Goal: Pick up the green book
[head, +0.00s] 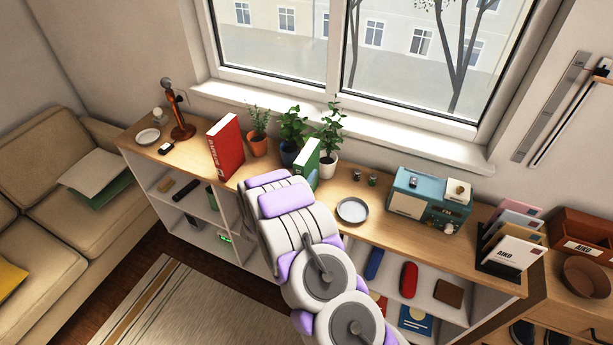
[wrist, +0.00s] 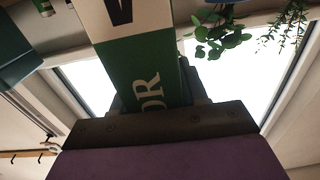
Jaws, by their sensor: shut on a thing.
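The green book (head: 307,160) stands upright on the wooden shelf top in the head view, just past the end of my arm, in front of the potted plants. Its lower part is hidden behind my arm there. In the wrist view the green and white book (wrist: 150,62) runs up from between the dark jaws of my gripper (wrist: 155,105), which is shut on it. Whether the book touches the shelf top is hidden.
A red book (head: 226,147) stands to the left. Plants (head: 292,127) stand close behind, below the window. A grey dish (head: 352,210) and a teal radio-like box (head: 428,198) are to the right. A letter rack (head: 497,262) stands at the right end.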

